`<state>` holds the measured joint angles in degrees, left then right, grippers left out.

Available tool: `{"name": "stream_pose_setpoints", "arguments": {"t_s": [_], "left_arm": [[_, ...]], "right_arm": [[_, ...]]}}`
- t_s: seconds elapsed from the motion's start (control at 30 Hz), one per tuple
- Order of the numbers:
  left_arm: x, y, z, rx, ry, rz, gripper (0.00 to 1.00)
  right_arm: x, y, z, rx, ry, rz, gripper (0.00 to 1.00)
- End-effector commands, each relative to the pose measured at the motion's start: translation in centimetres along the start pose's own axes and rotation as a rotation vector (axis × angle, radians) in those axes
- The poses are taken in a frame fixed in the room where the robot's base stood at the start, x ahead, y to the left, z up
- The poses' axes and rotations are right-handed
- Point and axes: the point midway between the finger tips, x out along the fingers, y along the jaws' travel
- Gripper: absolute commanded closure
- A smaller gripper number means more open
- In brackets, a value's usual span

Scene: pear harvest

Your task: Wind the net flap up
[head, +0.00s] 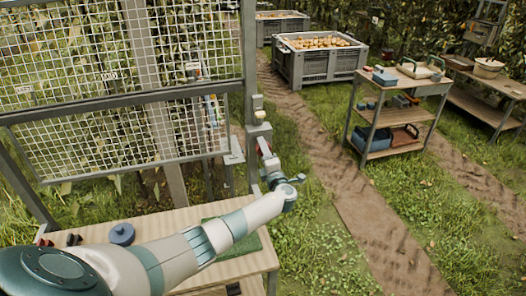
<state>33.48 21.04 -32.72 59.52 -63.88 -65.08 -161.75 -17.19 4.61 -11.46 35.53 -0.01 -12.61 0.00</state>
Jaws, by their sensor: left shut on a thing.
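The net flap (112,142) is a white mesh panel in a grey frame, below a slanting grey rail at the left. Its lower edge hangs above the wooden bench. A grey winding unit (258,131) with a pale knob on top is on the upright post at the flap's right. My left arm reaches across the bench to this post. My left gripper (264,147) is at the winding unit, shut on what looks like its crank handle. The fingertips and the handle are small and partly hidden by the hand. My right gripper is out of view.
A wooden bench (180,222) below my arm holds a round blue-grey item (122,234) and a green mat (236,246). Grey crates (318,68) of pears stand at the back. A shelved cart (402,125) stands to the right. Grass and a dirt track are clear between.

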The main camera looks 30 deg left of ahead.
Motion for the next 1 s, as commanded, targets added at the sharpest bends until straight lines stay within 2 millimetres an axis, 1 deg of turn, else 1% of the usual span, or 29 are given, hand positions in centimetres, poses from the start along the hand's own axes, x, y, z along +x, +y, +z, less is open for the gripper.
{"name": "stream_pose_setpoints", "arguments": {"t_s": [0.03, 0.23, 0.27, 0.3, 0.77, 0.87, 1.0], "left_arm": [[0.2, 0.7, 0.3, -0.004, -0.003, 0.009, 0.77], [0.2, 0.7, 0.3, -0.005, -0.003, 0.009, 0.77], [0.2, 0.7, 0.3, -0.004, -0.003, 0.009, 0.48], [0.2, 0.7, 0.3, -0.004, -0.003, 0.009, 0.38], [-0.3, 0.1, 0.1, -0.002, -0.002, 0.002, 0.38], [-0.9, 0.1, 0.1, -0.002, -0.003, 0.002, 0.38], [-2.3, -0.1, 0.1, -0.002, -0.003, 0.001, 0.38]], "right_arm": [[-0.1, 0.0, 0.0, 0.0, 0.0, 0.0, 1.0], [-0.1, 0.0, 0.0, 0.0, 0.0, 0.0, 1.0], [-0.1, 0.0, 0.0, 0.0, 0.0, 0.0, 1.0], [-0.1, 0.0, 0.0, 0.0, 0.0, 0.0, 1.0], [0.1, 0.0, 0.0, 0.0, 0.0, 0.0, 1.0], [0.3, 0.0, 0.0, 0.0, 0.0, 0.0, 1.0], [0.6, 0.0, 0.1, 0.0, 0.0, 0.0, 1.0]]}}
